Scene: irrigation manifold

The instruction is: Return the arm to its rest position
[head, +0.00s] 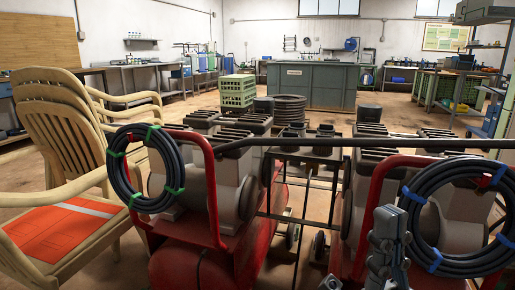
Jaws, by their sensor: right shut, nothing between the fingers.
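My right gripper (389,225) shows at the lower right, grey, with its fingers together and nothing visible between them. It is in front of the red frame of the right-hand machine (362,215), and the picture does not show whether it touches it. A black hose coil with blue ties (412,222) hangs just to its right. My left gripper is not in view.
Red-and-grey machines (205,265) fill the foreground, one with a green-tied hose coil (126,180). A dark bar (400,143) runs across them. A green cabinet (312,84) and crates (237,91) stand behind, with open floor around.

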